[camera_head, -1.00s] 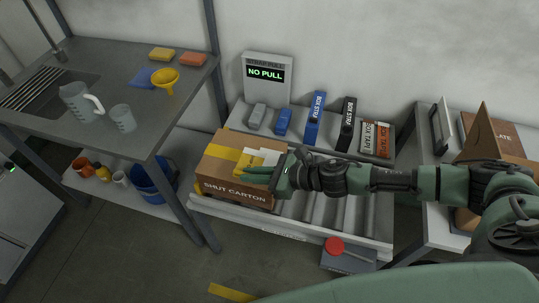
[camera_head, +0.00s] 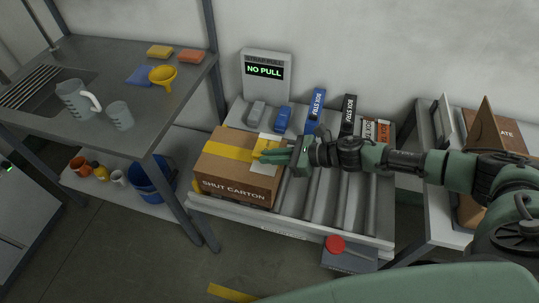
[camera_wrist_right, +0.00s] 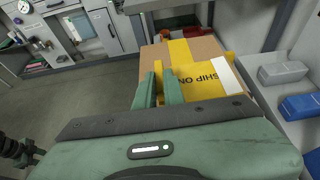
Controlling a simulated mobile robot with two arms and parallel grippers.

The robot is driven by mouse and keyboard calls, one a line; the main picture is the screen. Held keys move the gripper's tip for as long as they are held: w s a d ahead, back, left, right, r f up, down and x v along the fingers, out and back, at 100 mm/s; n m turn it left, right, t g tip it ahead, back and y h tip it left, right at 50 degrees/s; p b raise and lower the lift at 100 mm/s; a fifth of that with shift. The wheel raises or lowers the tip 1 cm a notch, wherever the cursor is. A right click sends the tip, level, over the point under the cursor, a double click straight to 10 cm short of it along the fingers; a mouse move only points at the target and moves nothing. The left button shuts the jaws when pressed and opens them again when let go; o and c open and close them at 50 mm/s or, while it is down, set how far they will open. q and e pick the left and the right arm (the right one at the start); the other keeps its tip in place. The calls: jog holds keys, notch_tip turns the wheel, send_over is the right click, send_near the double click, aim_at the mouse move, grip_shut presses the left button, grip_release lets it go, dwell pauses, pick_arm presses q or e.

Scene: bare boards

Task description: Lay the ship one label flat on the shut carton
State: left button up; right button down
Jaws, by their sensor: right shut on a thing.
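The shut carton (camera_head: 235,188) is a brown box with yellow tape along its top, standing at the left end of the roller conveyor. My right gripper (camera_head: 270,156) is shut on the ship one label (camera_wrist_right: 208,76), over the carton's right part. The label is yellow with a white strip and reads "SHIP ON" in the right wrist view, the rest hidden. In the head view the label (camera_head: 268,141) is partly covered by the fingers. Whether it touches the carton top, I cannot tell. My left gripper is not in view.
Bare rollers (camera_head: 323,195) lie right of the carton. Behind are a "NO PULL" display (camera_head: 265,72), grey and blue blocks, and box strap and tape boxes. A sink bench (camera_head: 150,100) stands left. A red button (camera_head: 335,244) is at the conveyor's front.

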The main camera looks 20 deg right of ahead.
aim_at(270, 174)
jog(key=shift+f+b, duration=2.15)
jog(key=shift+f, duration=0.65)
jog(key=shift+f+b, duration=0.35)
jog(key=c, duration=1.4)
grip_release()
jog(key=shift+c, duration=0.2)
jog(key=b+v, duration=0.2)
jog(key=v, duration=0.5)
jog(key=shift+s+d+r, duration=0.2)
jog(key=shift+d+r, duration=0.05)
